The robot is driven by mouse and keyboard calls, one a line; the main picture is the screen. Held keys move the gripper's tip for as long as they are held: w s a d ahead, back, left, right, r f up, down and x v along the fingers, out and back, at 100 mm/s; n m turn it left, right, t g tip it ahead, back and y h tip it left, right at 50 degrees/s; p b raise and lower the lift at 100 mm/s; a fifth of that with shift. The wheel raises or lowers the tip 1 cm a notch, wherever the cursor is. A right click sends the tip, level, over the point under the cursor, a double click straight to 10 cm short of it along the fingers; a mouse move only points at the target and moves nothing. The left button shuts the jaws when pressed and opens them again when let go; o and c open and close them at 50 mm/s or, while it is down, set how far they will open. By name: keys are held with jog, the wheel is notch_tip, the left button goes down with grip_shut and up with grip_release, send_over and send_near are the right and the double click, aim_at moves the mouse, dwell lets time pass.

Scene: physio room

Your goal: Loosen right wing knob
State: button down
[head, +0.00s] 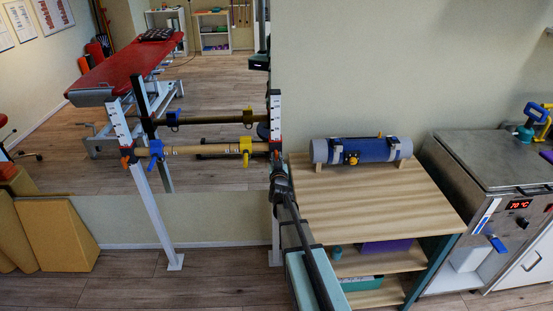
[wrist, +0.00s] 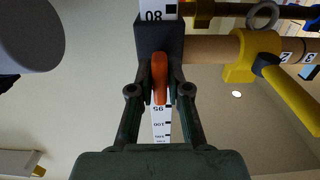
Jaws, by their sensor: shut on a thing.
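The right wing knob (wrist: 159,78) is orange and sits on a dark bracket (wrist: 146,38) around the white scaled right upright (head: 275,108). In the wrist view the knob lies between my gripper's (wrist: 160,92) two fingers, which are shut on its sides. The knob's wings run lengthwise along the upright. In the head view my gripper (head: 277,168) is at the right upright, and it hides most of that knob. A wooden bar (head: 200,150) runs between the uprights. The left upright (head: 150,210) carries another orange knob (head: 127,158).
A yellow collar (head: 245,147) with a lever sits on the bar near my gripper; it also shows in the wrist view (wrist: 243,57). A blue collar (head: 156,149) is further left. A mirror stands behind the bar. A wooden shelf table (head: 440,208) with a blue roll (head: 372,150) stands right.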

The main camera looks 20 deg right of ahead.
jog(key=c, duration=1.1)
grip_release()
jog(key=v, duration=1.2)
